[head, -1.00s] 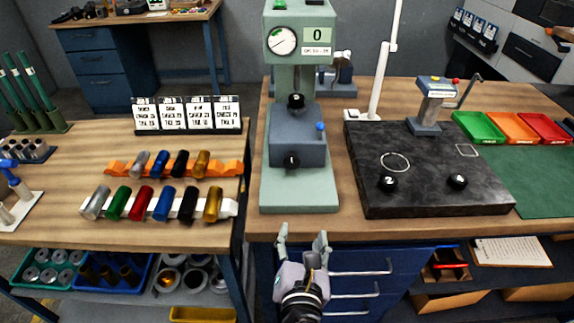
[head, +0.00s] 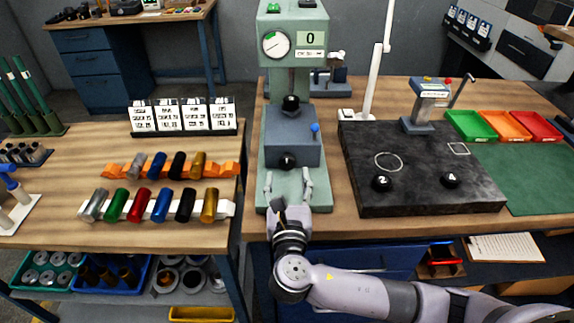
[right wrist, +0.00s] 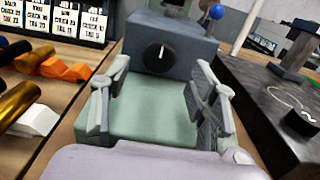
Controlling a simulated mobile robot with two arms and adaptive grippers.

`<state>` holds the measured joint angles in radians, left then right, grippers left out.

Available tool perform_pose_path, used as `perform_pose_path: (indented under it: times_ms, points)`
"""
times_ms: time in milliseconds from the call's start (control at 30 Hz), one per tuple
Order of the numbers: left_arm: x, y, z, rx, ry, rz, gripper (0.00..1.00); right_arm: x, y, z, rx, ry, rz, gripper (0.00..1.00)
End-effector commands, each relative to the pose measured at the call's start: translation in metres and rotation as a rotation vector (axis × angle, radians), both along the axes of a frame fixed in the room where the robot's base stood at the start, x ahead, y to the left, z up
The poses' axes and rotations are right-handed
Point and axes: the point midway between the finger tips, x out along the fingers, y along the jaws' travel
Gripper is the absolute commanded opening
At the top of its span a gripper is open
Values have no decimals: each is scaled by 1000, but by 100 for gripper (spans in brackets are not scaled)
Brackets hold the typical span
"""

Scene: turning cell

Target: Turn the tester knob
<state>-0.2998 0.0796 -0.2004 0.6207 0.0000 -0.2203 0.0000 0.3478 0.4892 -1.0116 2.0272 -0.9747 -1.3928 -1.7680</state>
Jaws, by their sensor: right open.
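The tester (head: 292,45) is a tall pale green machine with a round dial and a small display reading 0. Its black knob (head: 287,161) sits on the front of the grey-blue block, low down, and it also shows in the right wrist view (right wrist: 160,58) with a white mark line, roughly upright. A second black knob (head: 291,104) is higher on the tester. My right gripper (head: 289,186) is open and empty over the front of the tester's base, with the front knob ahead of and between its fingers, apart from them. My left gripper is not in view.
A dark stone plate (head: 420,195) with black knobs numbered 2 and 4 stands right of the tester. A blue-tipped lever (head: 315,128) is on the block's right. Racks of coloured cylinders (head: 140,205) lie left. Red, orange and green trays (head: 508,124) are far right.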

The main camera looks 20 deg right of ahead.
Motion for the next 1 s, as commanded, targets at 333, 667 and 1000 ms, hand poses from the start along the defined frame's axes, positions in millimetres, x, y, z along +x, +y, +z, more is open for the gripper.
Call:
perform_pose_path:
  times_ms: [333,667,1000]
  points:
    - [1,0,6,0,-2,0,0,42,-13,0,0,0,-1,54]
    - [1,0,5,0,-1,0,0,45,-13,0,1,1,0,54]
    - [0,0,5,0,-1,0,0,45,-13,0,1,1,0,31]
